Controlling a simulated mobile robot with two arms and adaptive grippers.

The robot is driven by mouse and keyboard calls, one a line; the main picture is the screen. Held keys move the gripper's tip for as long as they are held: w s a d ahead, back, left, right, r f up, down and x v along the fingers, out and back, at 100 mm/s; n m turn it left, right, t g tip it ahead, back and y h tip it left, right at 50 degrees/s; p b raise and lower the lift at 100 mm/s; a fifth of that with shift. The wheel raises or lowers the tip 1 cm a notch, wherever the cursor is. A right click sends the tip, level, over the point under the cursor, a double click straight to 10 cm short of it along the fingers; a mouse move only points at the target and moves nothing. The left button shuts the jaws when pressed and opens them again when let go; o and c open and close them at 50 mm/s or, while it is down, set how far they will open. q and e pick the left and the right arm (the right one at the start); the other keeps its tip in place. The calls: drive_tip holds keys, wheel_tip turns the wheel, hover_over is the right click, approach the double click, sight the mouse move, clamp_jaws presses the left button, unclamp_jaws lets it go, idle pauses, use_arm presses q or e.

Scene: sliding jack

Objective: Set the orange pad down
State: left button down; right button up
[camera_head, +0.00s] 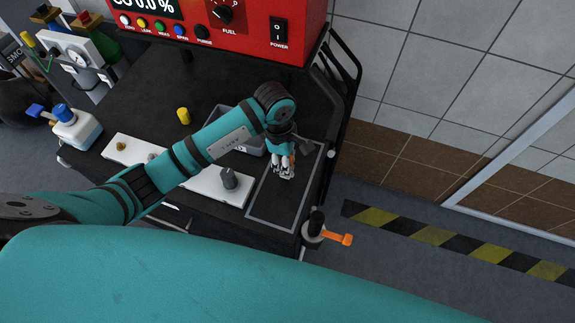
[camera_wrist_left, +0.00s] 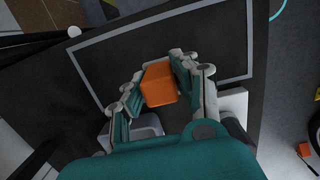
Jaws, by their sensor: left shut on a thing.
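The orange pad (camera_wrist_left: 158,84) is a small block between the fingers of my left gripper (camera_wrist_left: 156,76) in the left wrist view. In the head view only a sliver of orange shows beside the left gripper (camera_head: 284,170). The gripper is shut on the pad and points down over the grey-outlined rectangle (camera_head: 262,216) on the black cart top. The outline also shows around the pad in the wrist view (camera_wrist_left: 172,13). I cannot tell whether the pad touches the surface. My right gripper is not in view.
A grey tray (camera_head: 250,148) stands close by, partly behind my left arm. A white panel with a dark knob (camera_head: 229,178) lies left of the outline. A yellow cylinder (camera_head: 184,116) and a red analyzer (camera_head: 250,35) stand farther back. The outline's near part is clear.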

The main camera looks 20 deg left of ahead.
use_arm(q)
wheel_tip(320, 180, down, 3)
drive_tip(key=shift+w+r+p, duration=0.1)
drive_tip(key=shift+r+p, duration=0.05)
drive_tip(key=shift+p, duration=0.15)
drive_tip(key=shift+f, duration=0.85)
drive_tip(key=c, duration=1)
unclamp_jaws()
drive_tip(key=shift+r, duration=0.15)
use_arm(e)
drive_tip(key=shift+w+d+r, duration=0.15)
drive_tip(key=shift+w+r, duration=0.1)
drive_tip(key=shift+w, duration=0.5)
